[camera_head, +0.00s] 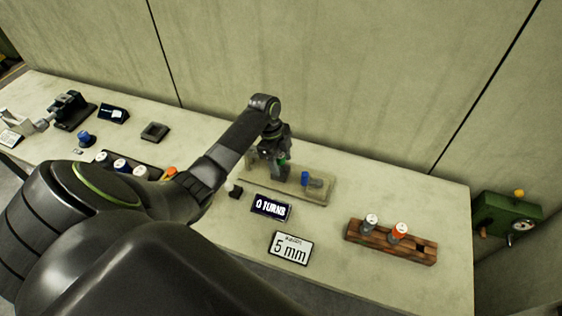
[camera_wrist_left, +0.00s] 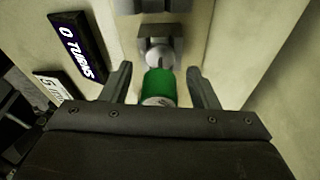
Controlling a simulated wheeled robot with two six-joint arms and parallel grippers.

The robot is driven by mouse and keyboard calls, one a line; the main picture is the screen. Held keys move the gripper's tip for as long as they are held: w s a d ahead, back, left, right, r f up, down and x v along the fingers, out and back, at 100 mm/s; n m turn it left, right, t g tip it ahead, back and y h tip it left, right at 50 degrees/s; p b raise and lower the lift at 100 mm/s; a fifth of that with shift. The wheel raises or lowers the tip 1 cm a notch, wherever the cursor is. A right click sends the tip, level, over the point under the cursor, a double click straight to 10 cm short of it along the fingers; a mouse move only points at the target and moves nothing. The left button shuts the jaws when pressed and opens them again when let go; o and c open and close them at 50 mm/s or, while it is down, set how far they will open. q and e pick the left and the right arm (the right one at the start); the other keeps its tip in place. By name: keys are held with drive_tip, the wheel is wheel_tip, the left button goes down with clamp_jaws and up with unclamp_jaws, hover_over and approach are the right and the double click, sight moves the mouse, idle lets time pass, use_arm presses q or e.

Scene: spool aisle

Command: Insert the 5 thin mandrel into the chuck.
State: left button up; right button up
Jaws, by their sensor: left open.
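My left gripper (camera_head: 274,172) is over the tan base (camera_head: 318,195) in the head view, with its jaws open. In the left wrist view its two fingers (camera_wrist_left: 160,85) stand on either side of a green cylinder (camera_wrist_left: 159,86) with a pale end face, with gaps visible. The green piece shows only as a small patch in the head view (camera_head: 283,160). Just beyond it is a grey block with a round metal face (camera_wrist_left: 160,52), seemingly the chuck. Whether the green piece sits in it, I cannot tell. My right gripper is not in view.
A "5 mm" card (camera_head: 290,248) and a "0 TURNS" display (camera_head: 271,207) lie in front of the base. A blue-topped piece (camera_head: 305,178) stands on the base. A wooden rack (camera_head: 365,238) holds white-topped and orange-topped pieces, with an empty slot at right. A wall stands behind.

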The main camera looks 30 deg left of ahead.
use_arm(q)
drive_tip(key=v, duration=1.7)
drive_tip(key=shift+f, duration=0.15)
